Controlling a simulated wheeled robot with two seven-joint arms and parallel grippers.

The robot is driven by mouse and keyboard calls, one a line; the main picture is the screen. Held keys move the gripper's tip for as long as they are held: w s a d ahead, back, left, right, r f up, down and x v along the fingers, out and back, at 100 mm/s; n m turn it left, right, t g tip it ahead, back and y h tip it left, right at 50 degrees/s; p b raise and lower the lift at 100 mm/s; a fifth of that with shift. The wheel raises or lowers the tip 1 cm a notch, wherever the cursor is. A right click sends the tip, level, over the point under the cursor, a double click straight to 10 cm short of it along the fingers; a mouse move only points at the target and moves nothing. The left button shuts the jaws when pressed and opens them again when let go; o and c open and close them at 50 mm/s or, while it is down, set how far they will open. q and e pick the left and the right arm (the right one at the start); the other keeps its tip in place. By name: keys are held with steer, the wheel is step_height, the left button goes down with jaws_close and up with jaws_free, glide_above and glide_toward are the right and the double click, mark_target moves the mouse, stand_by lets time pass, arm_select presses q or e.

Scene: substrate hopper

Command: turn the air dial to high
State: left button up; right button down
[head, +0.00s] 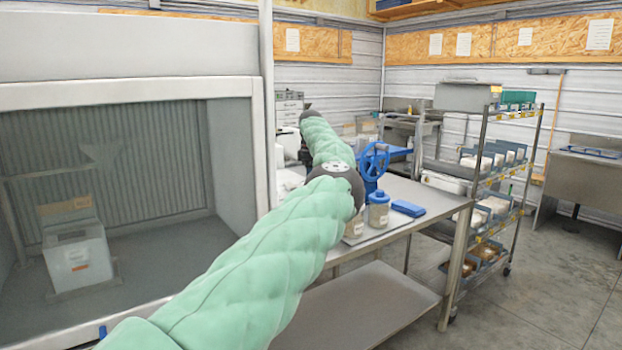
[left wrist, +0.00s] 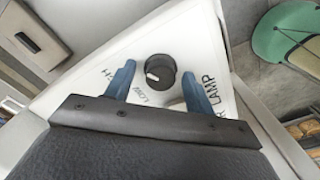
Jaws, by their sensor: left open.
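The black round dial (left wrist: 160,72) sits on a white panel (left wrist: 150,38) in the left wrist view. Its white pointer mark is on its left side. The word LOW (left wrist: 140,97) is printed below and left of it, and part of another word ending in GH is further left. My left gripper (left wrist: 158,74) is open, with one blue finger on each side of the dial in the picture. Neither finger visibly touches it; I cannot tell the depth gap. The word LAMP is beside the right finger.
A hood (head: 258,130) with a glass front stands at the left, with a white box (head: 77,258) inside. A steel table (head: 420,205) holds jars (head: 378,210) and a blue hand-wheel device (head: 372,163). A loaded rack (head: 541,130) stands to the right. Floor at right is clear.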

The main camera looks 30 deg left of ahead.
arm_select(q)
steer(key=shift+r, duration=0.5)
step_height(320, 180, up, 5)
steer(key=shift+r+b, duration=0.1)
steer(key=shift+b, duration=0.25)
steer(key=shift+r, duration=0.85)
arm_select(e)
step_height(320, 180, down, 4)
steer(key=shift+w+a+r, duration=0.1)
steer(key=shift+w+r, duration=0.05)
steer(key=shift+r, duration=0.05)
steer(key=shift+w+r, duration=0.1)
